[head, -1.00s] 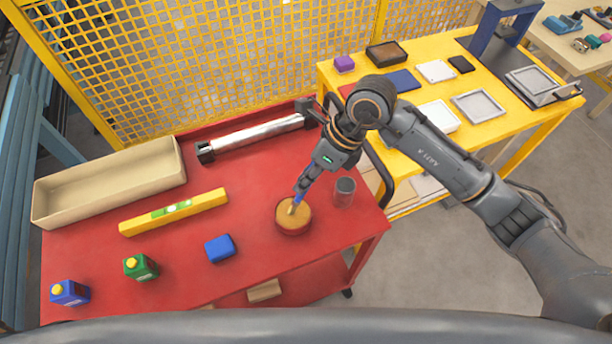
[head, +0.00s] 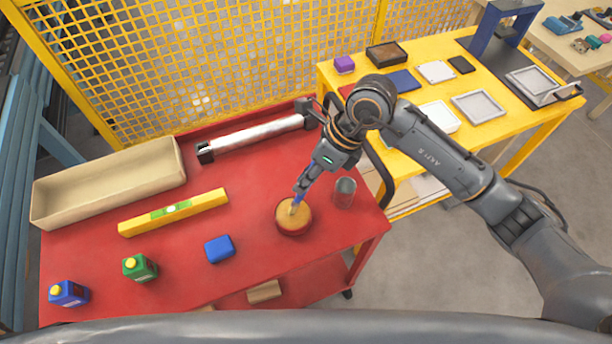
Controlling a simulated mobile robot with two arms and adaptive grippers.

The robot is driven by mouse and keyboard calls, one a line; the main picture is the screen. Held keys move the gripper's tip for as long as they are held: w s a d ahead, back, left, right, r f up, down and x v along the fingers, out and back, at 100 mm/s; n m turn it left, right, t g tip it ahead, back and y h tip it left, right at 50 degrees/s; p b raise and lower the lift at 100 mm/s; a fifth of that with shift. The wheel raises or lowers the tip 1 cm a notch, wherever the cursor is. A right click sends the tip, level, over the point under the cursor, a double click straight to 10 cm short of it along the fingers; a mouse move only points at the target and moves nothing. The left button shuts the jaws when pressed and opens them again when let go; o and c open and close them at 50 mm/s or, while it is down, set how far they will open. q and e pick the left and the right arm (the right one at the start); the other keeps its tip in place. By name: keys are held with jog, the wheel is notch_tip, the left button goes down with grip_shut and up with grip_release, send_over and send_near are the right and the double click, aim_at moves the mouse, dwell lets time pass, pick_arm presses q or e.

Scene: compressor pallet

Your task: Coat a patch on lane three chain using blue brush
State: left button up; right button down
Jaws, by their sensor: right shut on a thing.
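My right gripper (head: 305,184) is shut on the blue brush, over the right part of the red cart top. The blue brush (head: 297,199) points down with its tip at the round tan-topped pot (head: 289,220). I cannot tell whether the tip touches the pot's surface. No chain that I can make out is in view. My left gripper is not in view.
A yellow table (head: 492,136) stands at the right.

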jog(key=shift+f, duration=0.1)
jog(key=shift+r+p, duration=1.8)
jog(key=shift+r, duration=1.75)
